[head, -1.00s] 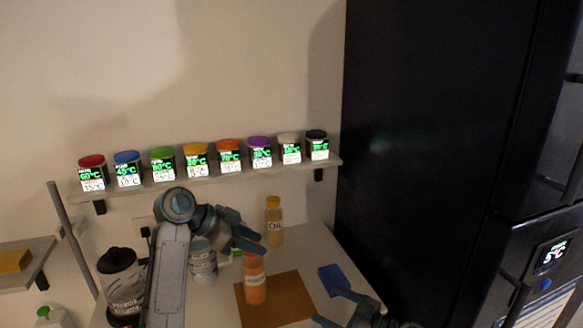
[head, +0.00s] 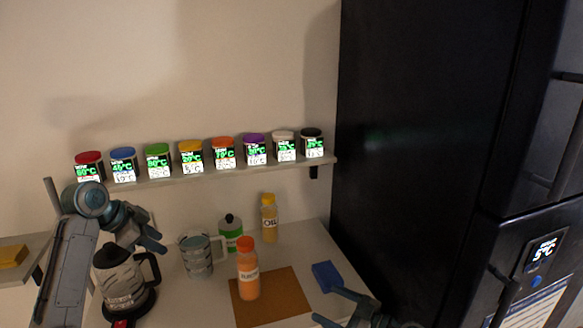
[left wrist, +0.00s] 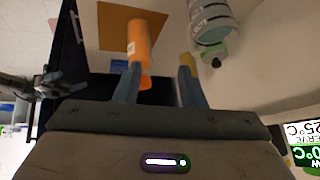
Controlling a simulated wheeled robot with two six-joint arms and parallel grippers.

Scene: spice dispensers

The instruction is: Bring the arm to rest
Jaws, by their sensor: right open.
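My left gripper (head: 150,238) is in the air at the left, above and beside the dark-lidded kettle (head: 124,283). Its two fingers stand apart with nothing between them, as the left wrist view (left wrist: 158,85) shows. The orange bottle (head: 248,279) with an orange cap stands upright on the brown board (head: 285,293), clear of both grippers; it also shows beyond the fingers in the left wrist view (left wrist: 139,48). My right gripper (head: 337,306) is open and empty at the bottom, near the front of the counter.
A shelf (head: 200,176) of several lidded spice jars runs along the wall. A grey mug (head: 196,257), a green-and-white bottle (head: 230,233) and an oil bottle (head: 269,220) stand behind the board. A blue block (head: 327,278) lies at its right. A black fridge (head: 420,150) bounds the right.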

